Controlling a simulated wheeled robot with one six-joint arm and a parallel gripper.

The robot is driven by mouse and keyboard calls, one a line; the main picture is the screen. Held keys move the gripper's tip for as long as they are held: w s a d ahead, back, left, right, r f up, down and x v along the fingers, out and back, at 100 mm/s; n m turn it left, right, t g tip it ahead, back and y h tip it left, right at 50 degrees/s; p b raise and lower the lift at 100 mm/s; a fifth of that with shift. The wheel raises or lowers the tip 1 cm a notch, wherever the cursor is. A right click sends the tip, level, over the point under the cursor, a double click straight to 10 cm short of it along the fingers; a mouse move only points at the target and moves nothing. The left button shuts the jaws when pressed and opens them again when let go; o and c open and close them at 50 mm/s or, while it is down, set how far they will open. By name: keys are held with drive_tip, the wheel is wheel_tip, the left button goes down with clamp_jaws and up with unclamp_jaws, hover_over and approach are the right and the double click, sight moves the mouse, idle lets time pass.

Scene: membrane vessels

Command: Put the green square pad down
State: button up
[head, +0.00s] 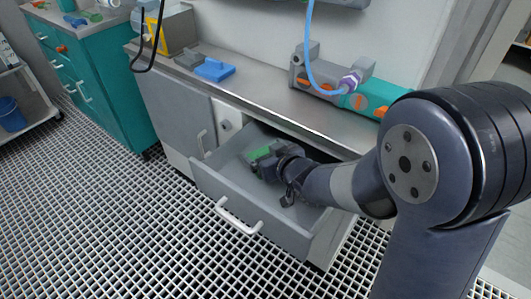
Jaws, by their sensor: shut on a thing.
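The green square pad (259,154) shows in the head view at the back left inside the open drawer (217,184). Only part of it is visible; my gripper (266,163) hides the rest. My gripper is shut on the pad, and the arm reaches in from the right over the drawer's side. I cannot tell whether the pad touches the drawer floor.
The drawer's white handle (238,216) juts out over the grid floor. On the counter (262,90) above lie a blue block (214,70) and a grey and teal vessel (345,92) with a blue hose. A teal cabinet (118,88) stands at the left.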

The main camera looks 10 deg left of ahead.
drive_tip(key=shift+f+b, duration=0.6)
drive_tip(key=shift+b, duration=0.05)
drive_tip(key=o, duration=0.7)
drive_tip(key=shift+r+p, duration=0.55)
drive_tip(key=shift+p, duration=0.05)
drive_tip(key=shift+p+v, duration=1)
drive_tip(key=shift+v, duration=2.8)
drive_tip(key=shift+r, duration=0.1)
